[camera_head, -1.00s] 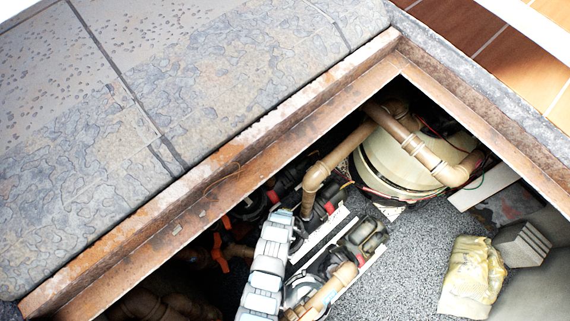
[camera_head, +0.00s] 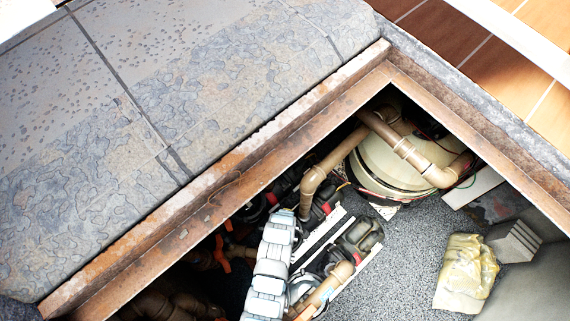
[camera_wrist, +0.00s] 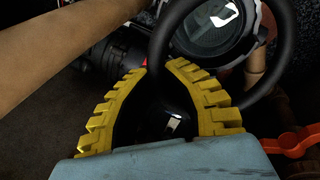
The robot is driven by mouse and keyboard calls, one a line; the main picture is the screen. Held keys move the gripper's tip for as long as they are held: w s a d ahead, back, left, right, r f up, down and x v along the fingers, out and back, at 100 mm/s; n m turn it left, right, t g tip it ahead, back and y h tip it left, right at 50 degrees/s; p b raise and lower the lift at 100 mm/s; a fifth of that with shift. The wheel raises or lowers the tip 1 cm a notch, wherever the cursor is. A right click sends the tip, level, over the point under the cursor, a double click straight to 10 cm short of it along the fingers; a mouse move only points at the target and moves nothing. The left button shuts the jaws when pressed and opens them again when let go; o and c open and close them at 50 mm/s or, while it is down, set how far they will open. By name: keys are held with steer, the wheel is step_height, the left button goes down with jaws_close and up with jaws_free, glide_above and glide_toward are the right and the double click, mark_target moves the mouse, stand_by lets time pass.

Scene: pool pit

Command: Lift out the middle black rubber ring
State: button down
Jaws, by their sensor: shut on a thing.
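In the wrist view, my gripper (camera_wrist: 161,66) has ridged yellow fingers whose tips come close together at the left side of a large black rubber ring (camera_wrist: 285,45). The fingers are shut on the ring's left side. The ring stands out ahead of the fingers, around a dark round fitting with a clear, shiny face (camera_wrist: 210,25); I cannot tell whether it touches the fitting. Only one ring can be made out, so I cannot tell its place among others. In the head view my arm reaches into the pit, and neither the fingertips nor the ring can be made out.
Tan pipes (camera_head: 335,160) and a large round cream tank (camera_head: 390,170) crowd the pit. A rusty rim (camera_head: 230,180) edges the opening. A yellowish bag (camera_head: 465,275) lies on the speckled floor (camera_head: 400,270) at right. An orange valve handle (camera_wrist: 290,143) is right of my fingers.

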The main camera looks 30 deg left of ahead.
steer(key=d+r+p, duration=0.3)
steer(key=r+p, duration=0.7)
steer(key=r, duration=0.6)
steer(key=shift+r, duration=0.25)
steer(key=shift+d, duration=0.1)
